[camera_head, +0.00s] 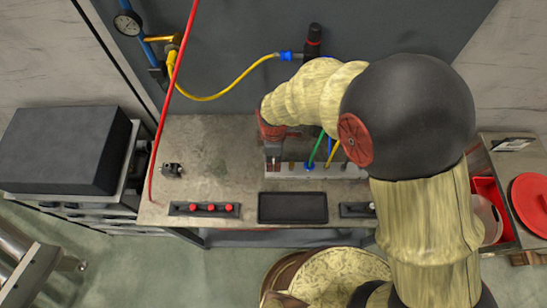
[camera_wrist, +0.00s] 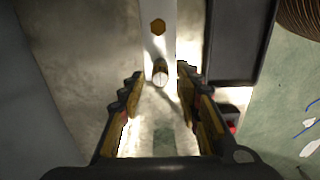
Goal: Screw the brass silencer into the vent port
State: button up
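A pale metal manifold block (camera_head: 330,172) lies on the bench, with coloured tubes rising from it. In the wrist view, the block (camera_wrist: 158,46) runs up the picture. A short brass cylinder with a bright end (camera_wrist: 160,71), apparently the silencer, stands at the block's near end; I cannot tell whether it is threaded into a port. A brass hexagonal fitting (camera_wrist: 158,27) sits farther along the block. My gripper (camera_wrist: 159,76) is open, with its fingers either side of the cylinder and visible gaps. In the head view, my gripper (camera_head: 273,160) is over the block's left end and hides it.
A black tray (camera_head: 293,207) lies at the bench's front, beside a dark rack with several red knobs (camera_head: 205,209). A small dark part (camera_head: 172,169) is at the left. A red hose (camera_head: 167,105) hangs across the left. The bench's left middle is clear.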

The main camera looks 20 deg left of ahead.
jog(key=shift+r, duration=0.1)
notch_tip(320, 180, up, 12)
dwell(0.7)
jog(key=shift+c, duration=0.3)
